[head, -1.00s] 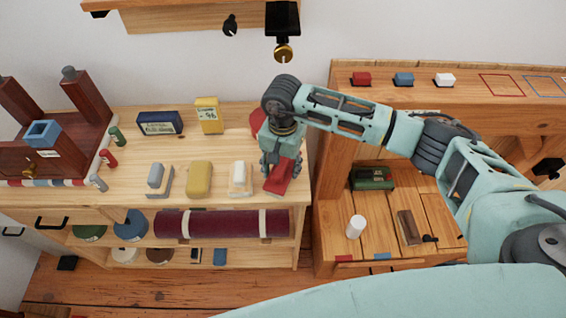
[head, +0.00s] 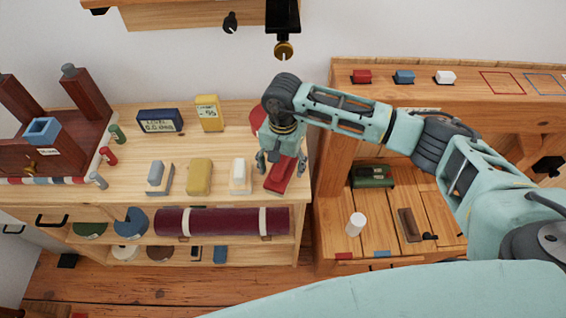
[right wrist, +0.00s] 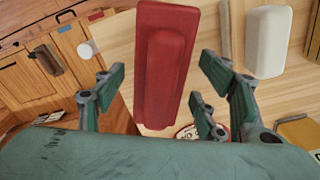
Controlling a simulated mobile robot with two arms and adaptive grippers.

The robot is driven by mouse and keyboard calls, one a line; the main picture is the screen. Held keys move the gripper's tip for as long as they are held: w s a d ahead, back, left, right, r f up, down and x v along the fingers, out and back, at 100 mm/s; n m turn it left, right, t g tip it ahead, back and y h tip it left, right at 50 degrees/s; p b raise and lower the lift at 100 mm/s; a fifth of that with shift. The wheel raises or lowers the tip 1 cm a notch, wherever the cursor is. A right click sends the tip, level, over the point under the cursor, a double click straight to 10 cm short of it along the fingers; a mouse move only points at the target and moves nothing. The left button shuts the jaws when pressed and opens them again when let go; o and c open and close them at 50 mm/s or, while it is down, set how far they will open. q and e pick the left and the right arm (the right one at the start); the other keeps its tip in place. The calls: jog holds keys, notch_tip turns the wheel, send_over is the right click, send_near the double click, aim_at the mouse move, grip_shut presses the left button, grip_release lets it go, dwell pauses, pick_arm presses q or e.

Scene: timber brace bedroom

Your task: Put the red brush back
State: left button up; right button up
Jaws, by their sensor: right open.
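The red brush (head: 281,175) lies on the light wooden bench top near its right front corner. It is a long red block with a raised grip. My right gripper (head: 281,160) is just above and behind it, open. In the right wrist view the red brush (right wrist: 166,65) lies between the spread fingers (right wrist: 165,100), with a gap on either side. The far end of the brush is partly hidden by the gripper in the head view. My left gripper is not in view.
A white-topped block (head: 240,176), a yellow block (head: 199,176) and a grey block (head: 155,178) stand in a row to the left. A yellow box (head: 209,113) and a dark blue box (head: 160,121) stand behind.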

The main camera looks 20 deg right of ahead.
aim_at(283, 161)
notch_tip(283, 161, up, 11)
jog(key=shift+f+b, duration=0.1)
jog(key=shift+b, duration=1.05)
jog(key=shift+r, duration=0.65)
